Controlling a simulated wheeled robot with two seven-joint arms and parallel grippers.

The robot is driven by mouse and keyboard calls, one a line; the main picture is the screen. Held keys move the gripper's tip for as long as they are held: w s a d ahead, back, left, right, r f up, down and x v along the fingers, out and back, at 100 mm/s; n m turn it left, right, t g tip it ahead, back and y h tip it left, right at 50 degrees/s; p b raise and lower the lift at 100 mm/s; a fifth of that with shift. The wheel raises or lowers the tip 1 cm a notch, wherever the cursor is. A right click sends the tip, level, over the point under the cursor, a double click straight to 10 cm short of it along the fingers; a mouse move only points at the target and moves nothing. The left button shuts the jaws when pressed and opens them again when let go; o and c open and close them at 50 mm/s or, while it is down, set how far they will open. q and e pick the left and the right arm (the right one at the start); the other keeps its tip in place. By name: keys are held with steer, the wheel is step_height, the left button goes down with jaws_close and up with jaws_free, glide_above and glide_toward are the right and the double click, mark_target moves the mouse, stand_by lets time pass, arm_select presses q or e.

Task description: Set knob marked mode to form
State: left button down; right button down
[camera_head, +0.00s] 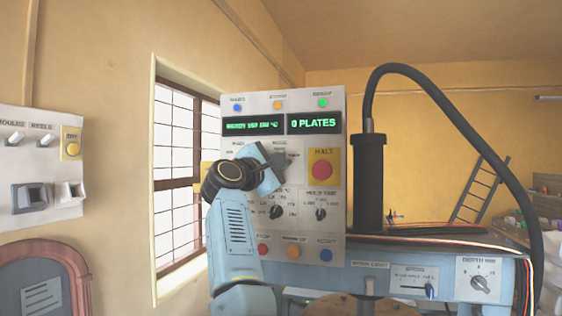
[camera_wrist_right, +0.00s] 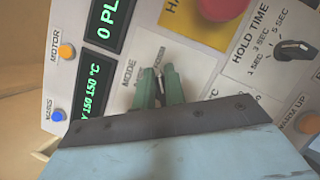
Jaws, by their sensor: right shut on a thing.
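The control panel (camera_head: 333,210) stands upright ahead of me, with the mode knob in its upper middle part. My right gripper (camera_head: 280,163) covers most of that knob in the head view. In the right wrist view, my right gripper (camera_wrist_right: 160,87) has its green fingers closed around the small dark mode knob (camera_wrist_right: 158,72), beside the MODE label (camera_wrist_right: 129,72). The lettering around the knob is partly hidden and too small for me to read its setting. My left gripper is in neither view.
A red HALT button (camera_head: 321,168) sits right of the mode knob. Two lower knobs, including hold time (camera_head: 320,213), and several push buttons are below. Green displays (camera_head: 314,123) are above. A black cylinder (camera_head: 369,180) with a hose stands to the right.

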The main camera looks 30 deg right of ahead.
steer(key=c, duration=1.6)
jaws_free()
steer(key=shift+w+f, duration=0.1)
steer(key=shift+f, duration=0.3)
steer(key=shift+o, duration=0.7)
steer(key=shift+w+r, duration=0.1)
steer(key=shift+w, duration=0.1)
steer(key=shift+a, duration=0.1)
steer(key=b+v, duration=0.4)
steer(key=v, duration=0.9)
steer(key=shift+b, duration=0.3)
steer(key=shift+s+a, duration=0.1)
